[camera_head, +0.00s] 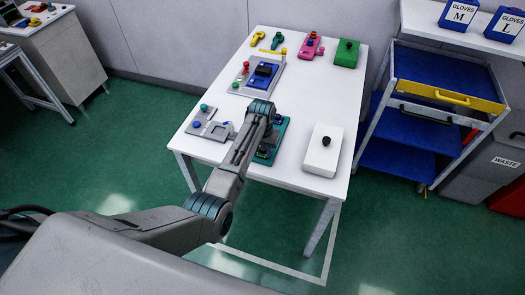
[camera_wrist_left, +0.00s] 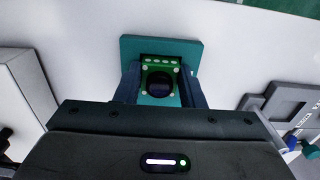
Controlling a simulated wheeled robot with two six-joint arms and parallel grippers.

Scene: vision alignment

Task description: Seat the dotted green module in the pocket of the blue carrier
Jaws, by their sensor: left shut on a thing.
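The dotted green module (camera_wrist_left: 159,66) has a row of pale dots and a dark round lens. It sits between the two fingers of my left gripper (camera_wrist_left: 161,90), which is shut on it, over a teal tray (camera_wrist_left: 188,50). I cannot tell whether it rests in the tray or is lifted. In the head view my left gripper (camera_head: 265,142) reaches down over the teal tray (camera_head: 282,127) and mostly hides the module. The blue carrier (camera_head: 253,79), with a dark pocket, is farther back on a grey fixture. My right gripper is not in view.
A grey plate (camera_head: 215,130) with knobs lies left of the tray. A white block (camera_head: 318,160) with a black knob stands right. A green block (camera_head: 346,54), a pink part (camera_head: 307,46) and yellow and green pieces are at the back. The table (camera_head: 310,90) is clear in its middle.

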